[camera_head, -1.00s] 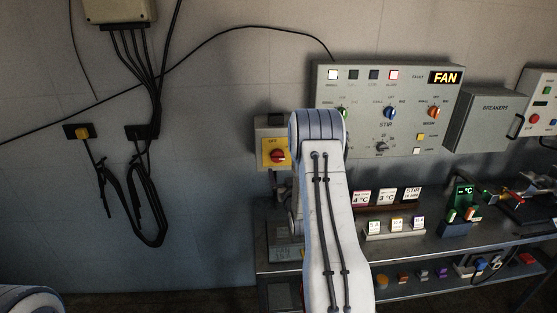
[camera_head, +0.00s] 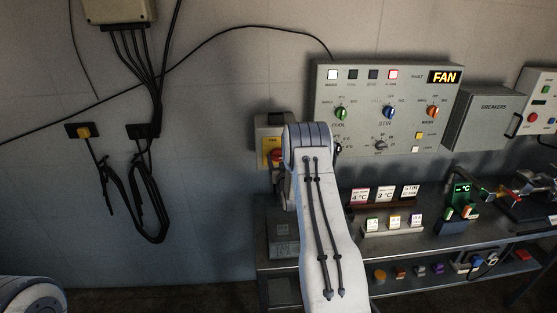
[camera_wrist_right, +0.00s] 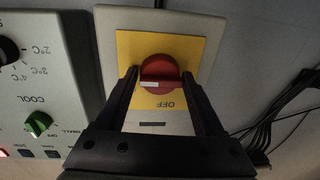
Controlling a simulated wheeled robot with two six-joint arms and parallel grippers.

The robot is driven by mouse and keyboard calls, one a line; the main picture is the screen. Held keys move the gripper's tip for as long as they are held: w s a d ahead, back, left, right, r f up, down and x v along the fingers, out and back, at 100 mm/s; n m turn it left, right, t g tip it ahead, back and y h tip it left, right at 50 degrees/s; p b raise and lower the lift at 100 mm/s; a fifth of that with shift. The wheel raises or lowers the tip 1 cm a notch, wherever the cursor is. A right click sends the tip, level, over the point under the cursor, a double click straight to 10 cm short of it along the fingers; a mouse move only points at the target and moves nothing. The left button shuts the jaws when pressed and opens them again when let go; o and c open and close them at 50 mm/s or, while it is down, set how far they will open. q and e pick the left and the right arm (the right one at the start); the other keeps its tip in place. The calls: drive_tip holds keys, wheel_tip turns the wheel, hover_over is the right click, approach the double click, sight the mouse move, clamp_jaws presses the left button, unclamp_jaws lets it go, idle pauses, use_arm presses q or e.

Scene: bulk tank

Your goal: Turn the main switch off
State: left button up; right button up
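The main switch is a red rotary knob (camera_wrist_right: 161,74) on a yellow plate (camera_wrist_right: 187,47) in a grey box. Its grip bar lies across, with its white mark at the left end in the upside-down wrist view; OFF is printed on the plate just below the knob there. In the head view the knob (camera_head: 276,156) shows partly beside my right arm. My right gripper (camera_wrist_right: 160,76) is open, one finger on each side of the knob; whether they touch it I cannot tell. The head view hides this gripper behind my arm. My left gripper is out of view.
Right of the switch is a control panel (camera_head: 358,85) with coloured knobs and a lit FAN sign. Beyond it is a breakers box (camera_head: 486,125). Below is a metal bench (camera_head: 400,240) holding small displays and parts. Black cables (camera_head: 150,205) hang at left; the wall between is clear.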

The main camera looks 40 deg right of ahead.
drive_tip(key=c, duration=0.8)
drive_tip(key=shift+o, duration=0.2)
drive_tip(key=shift+f+n+b, duration=0.1)
drive_tip(key=shift+n+b, duration=0.7)
drive_tip(key=shift+b, duration=0.5)
drive_tip(key=n+b, duration=0.5)
drive_tip(key=b, duration=0.1)
drive_tip(key=n+g+b, duration=0.1)
drive_tip(key=n+b, duration=0.5)
drive_tip(key=shift+r+h, duration=0.2)
drive_tip(key=shift+h, duration=0.2)
drive_tip(key=n+b, duration=0.2)
drive_tip(key=shift+w+r+n, duration=0.1)
drive_tip(key=shift+r+n, duration=0.05)
drive_tip(key=shift+n, duration=0.25)
drive_tip(key=shift+r+n+b, duration=0.1)
drive_tip(key=shift+n+b, duration=0.6)
drive_tip(key=shift+a+r, duration=0.1)
drive_tip(key=o, duration=1.3)
drive_tip(key=shift+g, duration=0.3)
drive_tip(key=shift+f, duration=0.2)
